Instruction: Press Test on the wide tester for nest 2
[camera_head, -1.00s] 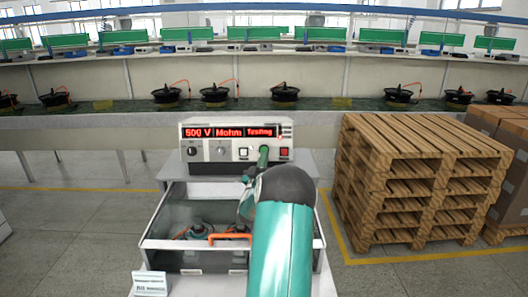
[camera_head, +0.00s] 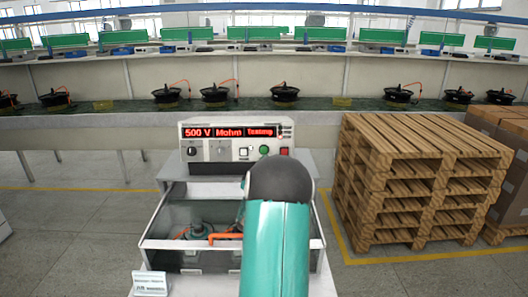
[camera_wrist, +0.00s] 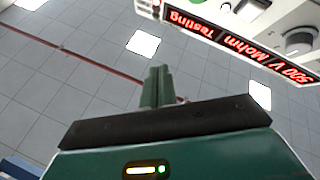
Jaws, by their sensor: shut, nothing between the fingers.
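The wide tester (camera_head: 235,131) stands on the bench with its red display reading "500 V", "Mohm" and "Testing". Its front has a round green button (camera_head: 264,151), a red button (camera_head: 284,151), a pale square button (camera_head: 243,153) and knobs on the left. In the wrist view the tester's display (camera_wrist: 238,45) appears upside down at upper right. My gripper (camera_wrist: 158,85) is shut and empty, apart from the panel. In the head view my arm hides it. Below the tester is an open grey box (camera_head: 160,243) with nests, partly hidden by my arm.
A small label plate (camera_head: 150,283) stands at lower left. Stacked wooden pallets (camera_head: 400,180) and cartons (camera_head: 508,165) stand at right.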

